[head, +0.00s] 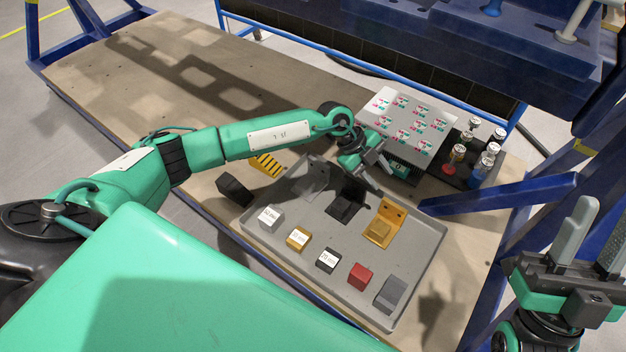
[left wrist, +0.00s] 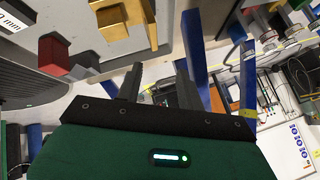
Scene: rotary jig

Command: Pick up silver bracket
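The silver bracket (head: 313,179), a dull grey angled piece, lies at the back left of the grey tray (head: 300,270) in the head view. I cannot make it out in the left wrist view. My left gripper (head: 378,172) is above the back of the tray, to the right of the silver bracket and apart from it. In the left wrist view its fingers (left wrist: 158,85) are spread with nothing between them. My right gripper (head: 595,235) is at the right edge, away from the tray, with its fingers apart and empty.
A black bracket (head: 345,205) and a gold bracket (head: 383,225) stand beside the silver one. Several blocks, including a red block (head: 361,276), line the front of the tray. A panel with printed labels (head: 410,118) and bottles (head: 487,162) stand behind. The table's left part (head: 140,75) is clear.

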